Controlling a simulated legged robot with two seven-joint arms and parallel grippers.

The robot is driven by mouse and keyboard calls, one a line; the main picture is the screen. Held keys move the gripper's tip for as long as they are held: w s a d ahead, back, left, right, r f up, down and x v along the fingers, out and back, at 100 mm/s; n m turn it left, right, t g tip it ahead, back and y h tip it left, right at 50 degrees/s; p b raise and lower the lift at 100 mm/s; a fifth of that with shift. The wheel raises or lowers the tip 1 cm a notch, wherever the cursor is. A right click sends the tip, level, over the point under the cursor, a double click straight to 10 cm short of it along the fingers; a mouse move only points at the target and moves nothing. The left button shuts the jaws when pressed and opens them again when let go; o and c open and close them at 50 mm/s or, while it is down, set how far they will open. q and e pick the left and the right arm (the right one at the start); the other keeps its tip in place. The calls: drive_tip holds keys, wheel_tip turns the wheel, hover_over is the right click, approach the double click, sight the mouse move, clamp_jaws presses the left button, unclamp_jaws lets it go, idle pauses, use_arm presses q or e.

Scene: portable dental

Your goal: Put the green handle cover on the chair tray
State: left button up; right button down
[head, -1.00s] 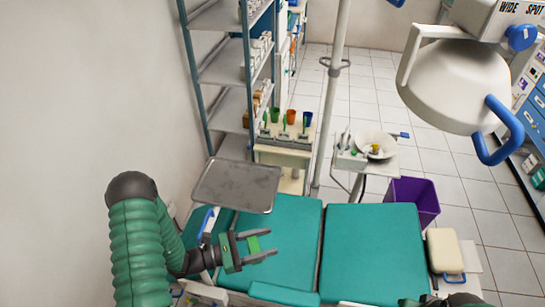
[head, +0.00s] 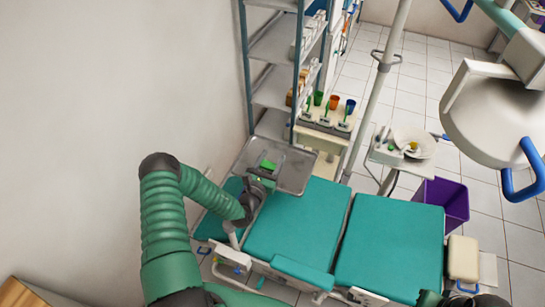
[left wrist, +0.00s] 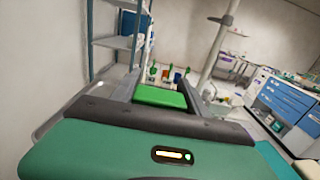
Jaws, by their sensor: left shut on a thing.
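The green handle cover (head: 267,165) is a small bright green block. It is between the fingers of my left gripper (head: 265,172), which is shut on it. It also shows between the two dark fingers in the left wrist view (left wrist: 160,96). The chair tray (head: 294,180) is a flat grey metal tray beside the teal dental chair. In the head view the cover and fingers overlap the tray's left part, seemingly above it; the gap is hard to judge. A grey tray edge shows at the left in the left wrist view (left wrist: 50,121). My right gripper is not seen.
The teal chair (head: 295,222) lies in front of the tray. A grey shelf rack (head: 272,92) and a cart (head: 322,137) with coloured cups stand behind it. A pole (head: 377,95) and a dental lamp (head: 490,110) are to the right. The white wall is at left.

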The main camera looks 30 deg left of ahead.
use_arm(q)
drive_tip(key=shift+w+a+f+p, duration=0.15)
drive_tip(key=shift+w+a+f, duration=0.15)
drive_tip(key=shift+w+f, duration=0.25)
drive_tip(key=shift+w+a+f+p, duration=0.15)
drive_tip(key=shift+w+a+f, duration=0.15)
drive_tip(key=shift+f, duration=0.45)
drive_tip(key=shift+w+a+f+p, duration=0.15)
drive_tip(key=shift+w+a+f, duration=0.1)
drive_tip(key=shift+w+f, duration=0.35)
drive_tip(key=o, duration=1.3)
drive_tip(key=shift+s+f, duration=0.1)
